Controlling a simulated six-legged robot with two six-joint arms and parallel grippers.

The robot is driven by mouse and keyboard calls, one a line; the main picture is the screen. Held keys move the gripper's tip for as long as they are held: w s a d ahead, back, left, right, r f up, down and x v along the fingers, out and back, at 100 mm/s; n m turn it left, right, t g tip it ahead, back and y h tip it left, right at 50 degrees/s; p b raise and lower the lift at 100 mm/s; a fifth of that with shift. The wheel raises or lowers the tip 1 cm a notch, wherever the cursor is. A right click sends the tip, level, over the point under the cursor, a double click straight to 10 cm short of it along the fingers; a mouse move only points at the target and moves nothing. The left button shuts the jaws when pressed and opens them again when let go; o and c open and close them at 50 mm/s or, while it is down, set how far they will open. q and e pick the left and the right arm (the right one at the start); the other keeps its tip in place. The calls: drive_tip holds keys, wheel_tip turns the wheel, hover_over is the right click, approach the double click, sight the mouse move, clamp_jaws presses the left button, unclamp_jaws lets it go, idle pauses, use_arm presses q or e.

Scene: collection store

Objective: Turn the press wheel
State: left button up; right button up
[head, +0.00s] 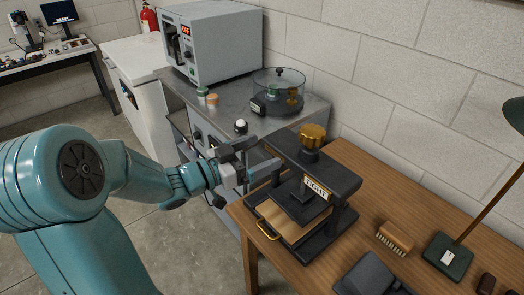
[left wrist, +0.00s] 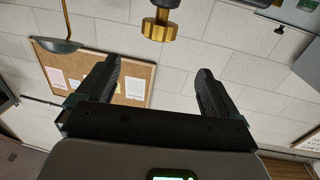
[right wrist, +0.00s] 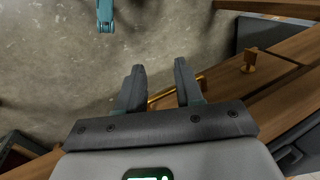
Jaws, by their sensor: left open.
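The press (head: 318,190) is dark, with a plate reading "TIGHT", and stands on the wooden table. Its gold knobbed wheel (head: 312,136) is on top. My left gripper (head: 262,170) is left of the press, lower than the wheel in the picture. In the left wrist view the fingers (left wrist: 153,78) are spread and empty. The wheel also shows there (left wrist: 158,28), beyond the fingertips and apart from them. My right gripper (right wrist: 160,68) shows only in its own wrist view, its fingers apart. A brass bar (right wrist: 160,95) shows behind them; I cannot tell whether they touch it.
A brush (head: 394,238), a dark box (head: 370,274) and a lamp base (head: 447,256) lie right of the press. A steel bench (head: 205,91) with a glass-domed vessel (head: 279,88) and an oven (head: 212,45) stands behind. Floor is clear at the left.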

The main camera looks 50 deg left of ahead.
sight(317, 131)
use_arm(q)
drive_tip(key=w+d, duration=0.1)
drive_tip(key=w, duration=0.5)
drive_tip(key=w+d+y+p, duration=0.1)
drive_tip(key=w, duration=0.4)
drive_tip(key=w+d+n+y+p, duration=0.1)
drive_tip(key=w, duration=0.5)
drive_tip(key=shift+w+d+f, duration=0.3)
drive_tip(key=shift+w+d, duration=0.05)
